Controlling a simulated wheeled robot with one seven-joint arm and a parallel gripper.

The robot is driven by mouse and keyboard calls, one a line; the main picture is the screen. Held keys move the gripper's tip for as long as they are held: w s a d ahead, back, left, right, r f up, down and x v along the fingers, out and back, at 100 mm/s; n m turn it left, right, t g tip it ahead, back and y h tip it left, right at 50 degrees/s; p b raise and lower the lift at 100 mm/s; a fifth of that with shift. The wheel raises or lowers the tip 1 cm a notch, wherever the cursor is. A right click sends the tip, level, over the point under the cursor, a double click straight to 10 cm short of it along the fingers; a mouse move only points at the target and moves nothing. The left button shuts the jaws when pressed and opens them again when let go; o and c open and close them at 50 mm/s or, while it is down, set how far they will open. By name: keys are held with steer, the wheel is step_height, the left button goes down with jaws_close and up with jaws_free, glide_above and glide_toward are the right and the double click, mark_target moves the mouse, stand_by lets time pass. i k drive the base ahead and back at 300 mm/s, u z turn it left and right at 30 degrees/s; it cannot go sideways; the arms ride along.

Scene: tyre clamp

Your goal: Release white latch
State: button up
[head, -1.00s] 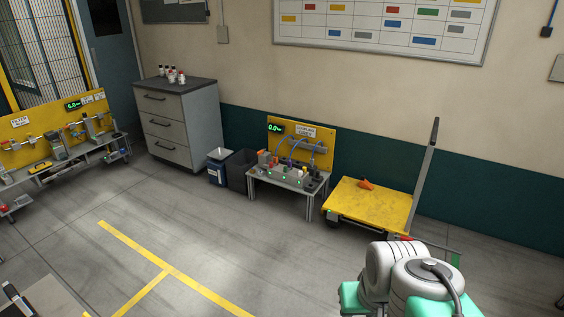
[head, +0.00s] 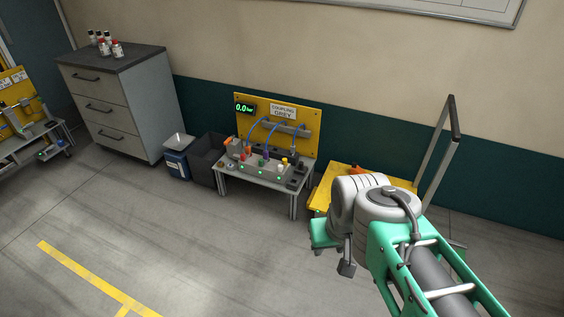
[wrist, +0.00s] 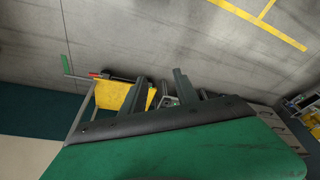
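I cannot make out a white latch in either view. A small grey bench (head: 222,172) with a yellow back panel (head: 310,118) stands against the wall. The panel has a "COUPLING GREY" sign (head: 283,111), a green 0.0 bar display (head: 245,108) and blue hoses. My arm covers part of the yellow cart in the head view.
A yellow cart (head: 322,198) with an upright handle stands right of the bench; it also shows in the wrist view (wrist: 113,96). A dark bin (head: 207,157), a blue container (head: 177,164) and a drawer cabinet (head: 145,110) stand left. The floor in front is clear.

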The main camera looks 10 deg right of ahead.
mark_target(281, 168)
steer(key=u, duration=0.5)
steer(key=i, duration=3.05)
steer(key=u, duration=0.1)
